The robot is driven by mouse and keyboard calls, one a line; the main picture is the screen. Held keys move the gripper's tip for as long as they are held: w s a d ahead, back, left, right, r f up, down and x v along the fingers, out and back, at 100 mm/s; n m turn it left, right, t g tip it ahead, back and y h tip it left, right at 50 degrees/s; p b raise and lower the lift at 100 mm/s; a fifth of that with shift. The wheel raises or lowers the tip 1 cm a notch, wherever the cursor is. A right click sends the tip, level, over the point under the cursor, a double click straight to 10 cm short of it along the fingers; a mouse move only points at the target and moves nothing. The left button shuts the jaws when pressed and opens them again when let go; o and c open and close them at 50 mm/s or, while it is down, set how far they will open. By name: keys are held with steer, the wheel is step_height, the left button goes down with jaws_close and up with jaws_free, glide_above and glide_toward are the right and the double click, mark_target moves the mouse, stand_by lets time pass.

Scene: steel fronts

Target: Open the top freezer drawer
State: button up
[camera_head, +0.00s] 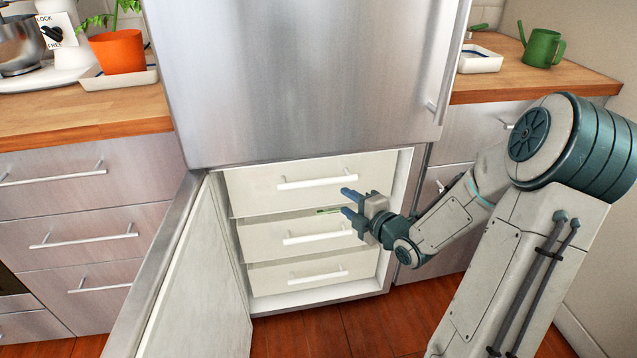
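The freezer compartment is the lower part of the steel fridge, and its door (196,290) stands open to the left. Inside are three stacked white drawers. The top freezer drawer (250,192) looks shut, with a white bar handle (318,182) across its front.
The middle drawer (265,240) and bottom drawer (270,278) sit below; something green shows at the middle drawer's top edge. The steel upper fridge door (300,80) is shut above. Wooden counters (80,112) with drawers flank the fridge. The wooden floor (320,330) in front is clear.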

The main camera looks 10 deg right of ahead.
mark_target(320, 184)
steer(key=b+x, duration=0.1)
steer(key=x, duration=0.3)
steer(key=b+x, duration=0.1)
steer(key=x, duration=0.4)
steer(key=b+x, duration=0.1)
steer(key=x, duration=0.3)
steer(key=shift+w+a+r, duration=0.2)
steer(key=shift+w+r, duration=0.05)
steer(key=shift+w, duration=0.2)
jaws_close()
